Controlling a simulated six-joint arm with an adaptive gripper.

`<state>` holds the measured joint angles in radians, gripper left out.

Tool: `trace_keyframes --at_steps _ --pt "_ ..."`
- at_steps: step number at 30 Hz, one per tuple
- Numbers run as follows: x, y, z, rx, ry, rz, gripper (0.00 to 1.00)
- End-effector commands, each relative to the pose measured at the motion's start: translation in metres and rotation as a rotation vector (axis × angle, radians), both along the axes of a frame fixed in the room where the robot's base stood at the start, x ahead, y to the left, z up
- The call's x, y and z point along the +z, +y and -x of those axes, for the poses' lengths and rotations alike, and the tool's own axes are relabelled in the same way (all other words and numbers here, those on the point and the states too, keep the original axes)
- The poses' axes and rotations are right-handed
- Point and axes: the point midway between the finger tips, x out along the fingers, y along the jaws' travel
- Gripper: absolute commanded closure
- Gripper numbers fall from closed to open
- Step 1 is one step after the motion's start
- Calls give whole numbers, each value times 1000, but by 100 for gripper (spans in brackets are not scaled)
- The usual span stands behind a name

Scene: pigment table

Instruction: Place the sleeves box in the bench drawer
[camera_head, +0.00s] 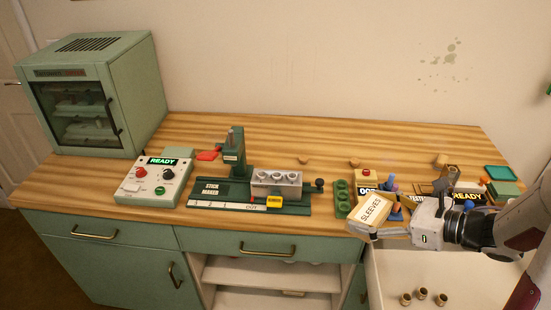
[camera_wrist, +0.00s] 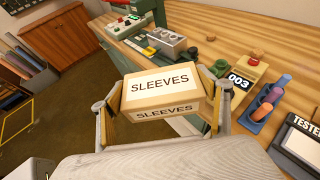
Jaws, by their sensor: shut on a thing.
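The sleeves box (camera_head: 373,209) is a small tan carton with white labels reading SLEEVES. My gripper (camera_head: 382,230) is shut on it and holds it above the bench's front edge. In the wrist view the box (camera_wrist: 163,86) sits between the two fingers of my gripper (camera_wrist: 160,105), label side showing. At the lower right of the head view a bench drawer (camera_head: 385,275) is pulled out. Its pale inside shows several small brown cylinders, with bare floor around them. The box is up and to the left of them. My arm covers part of the drawer's right side.
A green press fixture (camera_head: 234,160) with a grey block (camera_head: 277,183) and a READY control box (camera_head: 155,181) stand left of the box. A green holder (camera_head: 342,197) and a 003 counter (camera_wrist: 240,80) are close by. Two other drawers (camera_head: 268,246) are closed.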

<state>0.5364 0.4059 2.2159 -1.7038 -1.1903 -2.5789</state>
Motion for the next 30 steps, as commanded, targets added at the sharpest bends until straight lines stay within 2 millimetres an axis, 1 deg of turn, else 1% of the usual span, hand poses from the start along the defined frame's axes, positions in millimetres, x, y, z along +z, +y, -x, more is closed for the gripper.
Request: trace_keyframes --at_steps 9,12,23,26,29,30 --pt "23 0 0 0 -3 1 52" --pt "25 0 -2 -1 -1 -1 52" --pt "16 -3 -33 -20 0 0 52" --pt "13 -3 -44 -27 0 -1 52" --pt "9 -3 -60 -39 0 0 52" --pt "7 -3 -68 -46 0 -1 52"
